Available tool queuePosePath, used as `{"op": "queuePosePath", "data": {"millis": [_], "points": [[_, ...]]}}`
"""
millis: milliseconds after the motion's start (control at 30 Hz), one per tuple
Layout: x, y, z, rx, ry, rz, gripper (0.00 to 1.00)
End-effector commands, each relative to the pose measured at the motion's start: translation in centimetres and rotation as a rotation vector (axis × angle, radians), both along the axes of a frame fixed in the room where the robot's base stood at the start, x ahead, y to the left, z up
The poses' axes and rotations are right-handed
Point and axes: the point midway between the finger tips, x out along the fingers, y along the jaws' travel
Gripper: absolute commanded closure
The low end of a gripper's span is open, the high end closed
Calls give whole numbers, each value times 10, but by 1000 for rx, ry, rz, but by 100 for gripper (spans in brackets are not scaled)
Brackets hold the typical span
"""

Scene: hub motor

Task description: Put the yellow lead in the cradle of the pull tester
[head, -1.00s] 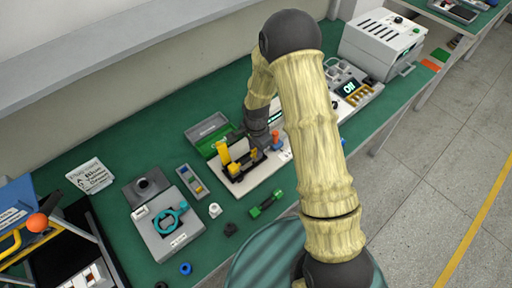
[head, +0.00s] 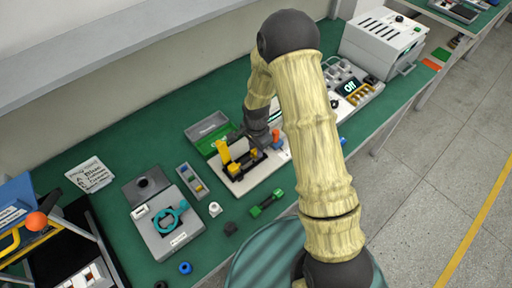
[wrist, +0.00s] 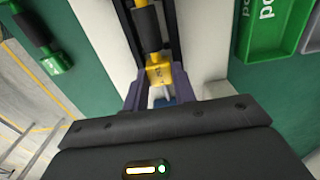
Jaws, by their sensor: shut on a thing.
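The yellow lead (wrist: 160,74) has yellow ends and a black middle. In the wrist view it lies lengthwise between dark rails, with its near yellow end between the fingers of my gripper (wrist: 158,92). In the head view my gripper (head: 260,143) is low over the pull tester (head: 263,176), a pale base with a black cradle and a yellow upright part (head: 224,151). My gripper is shut on the lead. The lead appears lined up along the cradle, but I cannot tell whether it rests on it. My arm hides part of the tester's right side.
A green lead (head: 266,204) lies in front of the tester. A green-and-grey tray (head: 209,133) stands behind it. A grey fixture with a teal ring (head: 168,220) is to the left, with small loose parts between. A white box-shaped device (head: 382,45) stands far right.

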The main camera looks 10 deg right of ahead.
Motion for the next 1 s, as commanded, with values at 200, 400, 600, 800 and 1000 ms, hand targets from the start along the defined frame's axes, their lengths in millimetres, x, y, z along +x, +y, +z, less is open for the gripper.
{"op": "queuePosePath", "data": {"millis": [200, 400, 600, 800, 1000], "points": [[0, 0, -4, 0, 0, 0, 97], [0, 0, -7, 0, 0, 0, 97], [0, 0, -11, 0, 0, 0, 97], [0, 0, -12, -1, -1, 0, 97], [0, 0, -12, 0, 0, 0, 68]]}}
